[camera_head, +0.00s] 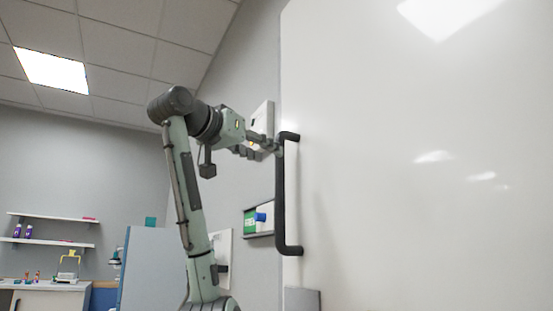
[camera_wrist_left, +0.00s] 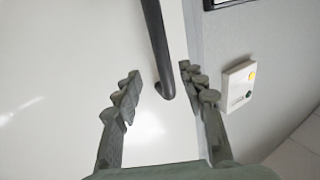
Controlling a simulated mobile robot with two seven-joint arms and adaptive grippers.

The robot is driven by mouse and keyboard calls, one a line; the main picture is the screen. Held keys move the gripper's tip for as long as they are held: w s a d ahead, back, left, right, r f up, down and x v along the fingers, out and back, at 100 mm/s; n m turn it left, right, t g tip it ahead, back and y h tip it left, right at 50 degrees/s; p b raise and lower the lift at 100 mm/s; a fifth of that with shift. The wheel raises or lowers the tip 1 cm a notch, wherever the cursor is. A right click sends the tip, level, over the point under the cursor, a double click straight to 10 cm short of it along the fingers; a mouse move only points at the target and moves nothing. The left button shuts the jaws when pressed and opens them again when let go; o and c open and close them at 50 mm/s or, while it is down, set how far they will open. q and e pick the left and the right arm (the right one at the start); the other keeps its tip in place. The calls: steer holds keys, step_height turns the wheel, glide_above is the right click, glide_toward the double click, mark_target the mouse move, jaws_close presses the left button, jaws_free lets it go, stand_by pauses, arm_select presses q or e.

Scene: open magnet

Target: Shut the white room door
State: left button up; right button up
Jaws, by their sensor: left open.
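The white room door (camera_head: 420,180) fills the right half of the head view, with a dark vertical bar handle (camera_head: 281,195) near its left edge. My left gripper (camera_head: 272,148) is at the upper end of the handle. In the left wrist view, the open fingers of the left gripper (camera_wrist_left: 161,78) stand on either side of the curved end of the handle (camera_wrist_left: 158,45). A gap shows on both sides, so the fingers are not closed on it. The white door face (camera_wrist_left: 60,80) lies behind. My right gripper is not in view.
A grey wall (camera_head: 240,90) runs beside the door edge, with a small white wall box (camera_wrist_left: 238,85). A sign with green and blue (camera_head: 258,218) hangs left of the handle. Shelves (camera_head: 50,230) and a counter (camera_head: 45,286) stand far left.

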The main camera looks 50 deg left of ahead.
arm_select(q)
steer(key=shift+v, duration=1.8)
steer(key=shift+c, duration=0.3)
